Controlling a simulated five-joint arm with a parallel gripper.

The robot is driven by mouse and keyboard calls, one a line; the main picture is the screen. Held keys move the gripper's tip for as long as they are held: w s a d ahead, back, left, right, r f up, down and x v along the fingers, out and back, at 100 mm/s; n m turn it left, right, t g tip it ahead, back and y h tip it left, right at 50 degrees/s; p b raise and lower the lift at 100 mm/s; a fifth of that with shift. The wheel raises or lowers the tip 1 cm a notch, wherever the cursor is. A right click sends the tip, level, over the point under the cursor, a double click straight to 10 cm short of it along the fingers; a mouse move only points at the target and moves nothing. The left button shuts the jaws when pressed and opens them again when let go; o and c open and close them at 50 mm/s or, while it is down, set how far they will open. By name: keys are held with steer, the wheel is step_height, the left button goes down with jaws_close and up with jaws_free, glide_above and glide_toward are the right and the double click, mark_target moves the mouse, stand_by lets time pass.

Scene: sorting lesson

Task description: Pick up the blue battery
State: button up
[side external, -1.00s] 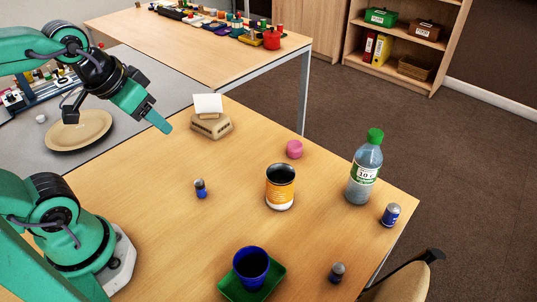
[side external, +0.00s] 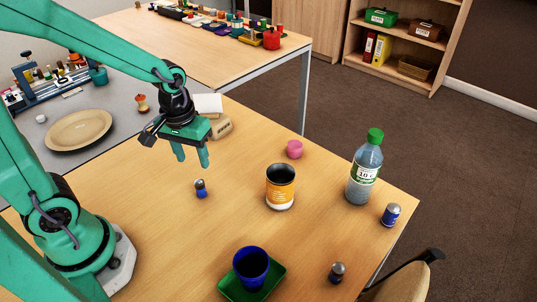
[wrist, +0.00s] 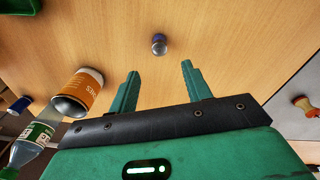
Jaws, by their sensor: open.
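The blue battery (side external: 200,189), a small upright cylinder with a blue body and dark, silvery top, stands on the wooden table left of the orange can. It also shows in the wrist view (wrist: 159,45), seen from above, just beyond and between the fingertips. My gripper (side external: 192,157) points down, above and slightly behind the battery in the side view. Its two green fingers are apart with nothing between them, as the wrist view shows too (wrist: 160,72). The gripper does not touch the battery.
A blue cup (side external: 251,268) sits on a green tray (side external: 272,281) in front. A beige block (side external: 221,128) is behind my gripper. Table around the battery is clear.

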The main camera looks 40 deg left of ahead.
mark_target(199, 182)
steer(key=shift+w+d+f+n+g, duration=0.1)
steer(key=shift+f+n+g, duration=0.25)
steer(key=shift+f, duration=0.95)
steer(key=shift+f, duration=1.3)
steer(key=shift+f, duration=2.6)
jaws_close()
